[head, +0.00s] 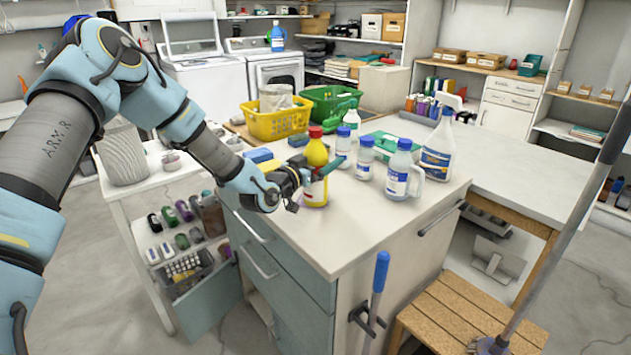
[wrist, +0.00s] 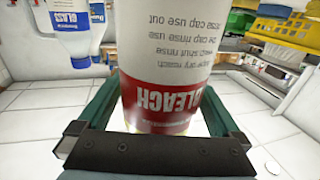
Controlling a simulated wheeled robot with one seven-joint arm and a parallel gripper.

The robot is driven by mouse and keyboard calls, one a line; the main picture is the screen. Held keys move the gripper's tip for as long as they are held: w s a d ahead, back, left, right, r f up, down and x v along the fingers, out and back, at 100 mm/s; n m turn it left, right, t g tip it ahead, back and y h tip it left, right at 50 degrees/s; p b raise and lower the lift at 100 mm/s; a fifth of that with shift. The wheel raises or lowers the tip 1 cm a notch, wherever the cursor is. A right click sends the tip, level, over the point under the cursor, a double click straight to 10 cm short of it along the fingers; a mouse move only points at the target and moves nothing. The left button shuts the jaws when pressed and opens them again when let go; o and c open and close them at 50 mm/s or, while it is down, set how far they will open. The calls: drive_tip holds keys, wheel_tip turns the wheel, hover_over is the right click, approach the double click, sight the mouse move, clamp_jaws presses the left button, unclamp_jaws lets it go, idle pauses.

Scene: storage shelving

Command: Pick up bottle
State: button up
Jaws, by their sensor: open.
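A yellow bottle (head: 316,152) with a red cap stands upright near the front left edge of the white worktop. In the wrist view a bleach bottle (wrist: 165,60), with a white and red label seen upside down, fills the middle and appears to be this same bottle. My gripper (head: 314,176) is level with its lower body. Its green fingers lie on either side of the bottle in the wrist view (wrist: 160,100). The gripper is open, with the bottle between the fingers. Whether either finger touches it is not clear.
Several white and blue bottles stand close by, including a jug (head: 399,172) and a spray bottle (head: 438,145). A yellow basket (head: 273,122) and a green basket (head: 327,100) are behind. The worktop's front right area is clear. A mop handle (head: 590,185) crosses the right side.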

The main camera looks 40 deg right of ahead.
drive_tip(key=shift+d, duration=0.1)
clamp_jaws()
drive_tip(key=shift+r, duration=0.1)
idle(0.7)
